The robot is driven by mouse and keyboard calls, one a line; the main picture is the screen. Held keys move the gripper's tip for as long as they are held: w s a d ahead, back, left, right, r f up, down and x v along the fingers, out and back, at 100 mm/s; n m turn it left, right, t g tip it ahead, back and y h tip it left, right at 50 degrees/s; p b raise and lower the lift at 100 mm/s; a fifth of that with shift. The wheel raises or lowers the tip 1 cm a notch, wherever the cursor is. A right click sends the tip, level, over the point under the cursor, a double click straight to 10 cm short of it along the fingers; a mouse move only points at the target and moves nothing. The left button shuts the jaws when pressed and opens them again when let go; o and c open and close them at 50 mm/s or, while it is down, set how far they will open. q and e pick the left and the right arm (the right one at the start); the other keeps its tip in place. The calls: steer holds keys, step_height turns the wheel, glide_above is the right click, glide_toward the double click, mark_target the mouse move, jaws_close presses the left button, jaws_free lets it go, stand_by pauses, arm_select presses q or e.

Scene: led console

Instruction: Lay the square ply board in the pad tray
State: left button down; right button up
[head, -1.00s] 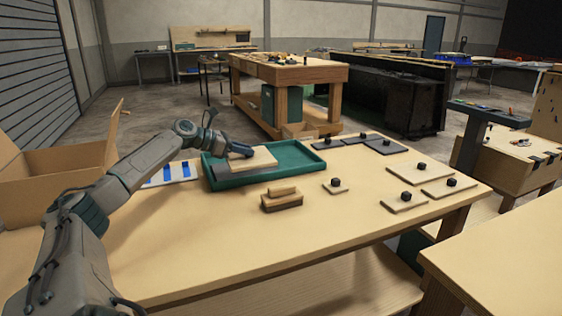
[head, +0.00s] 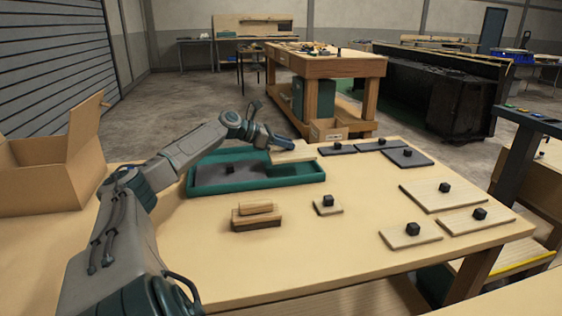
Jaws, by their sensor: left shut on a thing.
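The green pad tray (head: 308,179) lies on the near bench. A dark grey pad with a small black knob (head: 230,172) lies in its left part. My left gripper (head: 279,141) is shut on a light ply board (head: 295,154), over the tray's far right corner. The board reaches past the rim and looks raised; the gripper hides its knob, and its full outline is unclear. Larger ply boards (head: 422,199) (head: 456,226) (head: 397,241) with knobs lie at the right. My right gripper is out of view.
Dark grey pads (head: 338,151) (head: 370,146) (head: 408,161) lie behind on the bench. An open cardboard box (head: 40,187) is at left. The bench front is clear.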

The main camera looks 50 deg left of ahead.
arm_select(q)
step_height(320, 180, down, 6)
steer(key=c, duration=1.2)
jaws_free()
steer(key=shift+c, duration=0.2)
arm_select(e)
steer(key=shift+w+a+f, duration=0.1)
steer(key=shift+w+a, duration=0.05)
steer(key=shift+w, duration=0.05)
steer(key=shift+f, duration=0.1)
